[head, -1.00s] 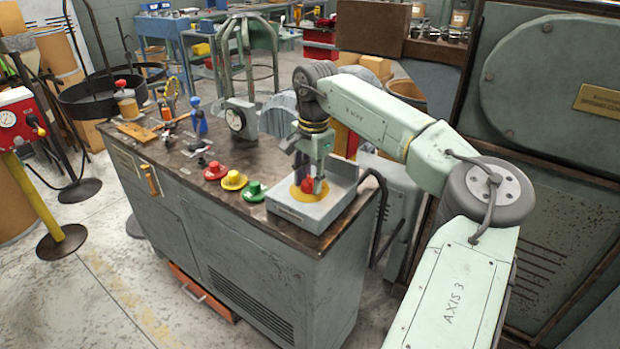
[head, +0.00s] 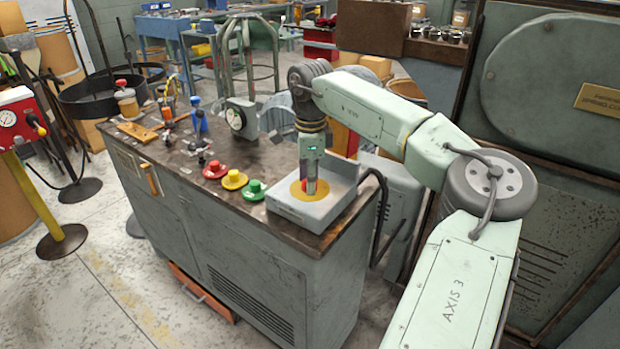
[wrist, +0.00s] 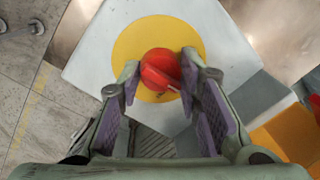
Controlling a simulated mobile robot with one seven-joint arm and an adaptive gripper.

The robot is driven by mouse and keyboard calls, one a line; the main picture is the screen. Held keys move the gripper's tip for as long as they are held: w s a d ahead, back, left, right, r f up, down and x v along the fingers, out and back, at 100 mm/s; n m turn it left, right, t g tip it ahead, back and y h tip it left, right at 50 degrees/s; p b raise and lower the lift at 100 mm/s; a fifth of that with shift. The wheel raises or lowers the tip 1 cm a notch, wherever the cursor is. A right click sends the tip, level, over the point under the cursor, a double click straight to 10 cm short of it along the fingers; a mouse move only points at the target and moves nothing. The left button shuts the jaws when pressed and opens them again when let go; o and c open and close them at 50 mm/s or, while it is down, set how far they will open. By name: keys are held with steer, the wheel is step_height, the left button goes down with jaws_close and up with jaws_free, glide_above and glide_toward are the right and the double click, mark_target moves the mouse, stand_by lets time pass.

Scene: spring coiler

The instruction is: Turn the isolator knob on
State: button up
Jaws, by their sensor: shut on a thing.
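The isolator knob is red and sits at the middle of a yellow disc on a grey box; in the wrist view the knob (wrist: 160,70) lies between my fingertips. My gripper (head: 310,188) points down at the grey box (head: 304,214) on the bench's near right corner. In the wrist view my gripper (wrist: 160,74) has its purple-padded fingers on both sides of the knob, shut on it. The yellow disc (wrist: 135,48) is clear around the knob. In the head view the fingers hide most of the knob.
Red (head: 216,170), yellow (head: 234,180) and green (head: 255,190) mushroom buttons stand left of the box. A round dial gauge (head: 236,119) and a blue-handled lever (head: 199,122) stand further back. A raised plate edge closes the box's rear and right sides.

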steer(key=m, duration=0.5)
steer(key=shift+m, duration=0.3)
steer(key=m, duration=0.4)
steer(key=shift+m+h+b, duration=0.3)
steer(key=shift+b, duration=0.1)
steer(key=o, duration=1.1)
steer(key=shift+o, duration=0.2)
steer(key=shift+a, duration=0.1)
step_height(320, 180, up, 12)
steer(key=shift+s+a, duration=0.3)
